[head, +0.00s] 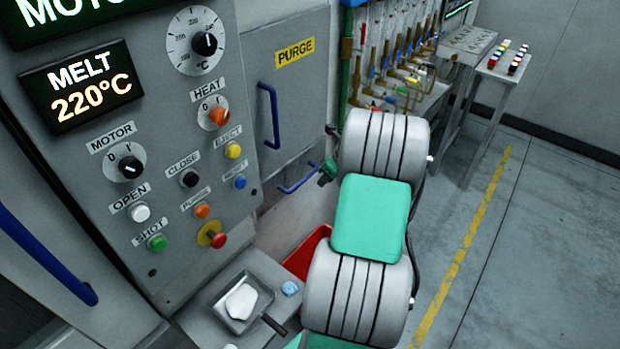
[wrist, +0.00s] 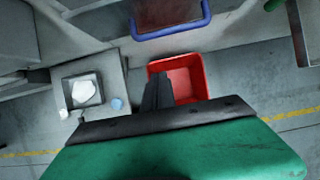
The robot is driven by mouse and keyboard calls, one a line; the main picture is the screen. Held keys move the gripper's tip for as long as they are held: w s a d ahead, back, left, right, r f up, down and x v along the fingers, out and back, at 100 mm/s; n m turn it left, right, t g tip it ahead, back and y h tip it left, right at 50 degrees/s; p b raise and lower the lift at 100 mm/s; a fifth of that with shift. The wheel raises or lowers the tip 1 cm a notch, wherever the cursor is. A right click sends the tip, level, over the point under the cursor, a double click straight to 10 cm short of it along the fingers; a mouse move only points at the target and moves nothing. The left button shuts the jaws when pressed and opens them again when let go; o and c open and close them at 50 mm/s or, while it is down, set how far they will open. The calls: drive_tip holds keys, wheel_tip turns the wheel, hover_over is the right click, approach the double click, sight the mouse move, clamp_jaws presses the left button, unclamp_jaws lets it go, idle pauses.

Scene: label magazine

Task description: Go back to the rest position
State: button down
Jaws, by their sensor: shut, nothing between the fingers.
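My arm stands in the right half of the head view, its grey and green links in front of the machine. My gripper shows in the wrist view (wrist: 158,88), its dark fingers shut with nothing between them. The fingers appear over the left part of a red bin (wrist: 187,75), which looks empty where it shows. In the head view my arm hides my gripper and most of the red bin (head: 304,254).
A control panel (head: 150,150) with knobs and buttons fills the left. A pan (head: 238,306) holding a white lump sits on a ledge beside a small blue piece (head: 289,288). Blue handles (head: 269,115) stick out from the machine. The floor (head: 530,250) at right is clear.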

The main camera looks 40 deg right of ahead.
drive_tip(key=s+a+f+n+g+y, duration=0.1)
drive_tip(key=s+a+f+n+g, duration=0.3)
drive_tip(key=s+n, duration=0.55)
drive_tip(key=s+a+f+n+g, duration=0.1)
drive_tip(key=s+a+n, duration=0.45)
drive_tip(key=n, duration=0.75)
drive_tip(key=w+a+r+n+t+h, duration=0.1)
drive_tip(key=a+r+n+t, duration=0.1)
drive_tip(key=a+r+n, duration=0.3)
drive_tip(key=w+a+r+n+t+h, duration=0.1)
drive_tip(key=a+r+n, duration=0.5)
drive_tip(key=a+r, duration=0.6)
drive_tip(key=w+a, duration=0.1)
drive_tip(key=a, duration=0.8)
drive_tip(key=shift+a+r+t, duration=0.35)
drive_tip(key=shift+a+t, duration=0.05)
drive_tip(key=shift+n, duration=0.25)
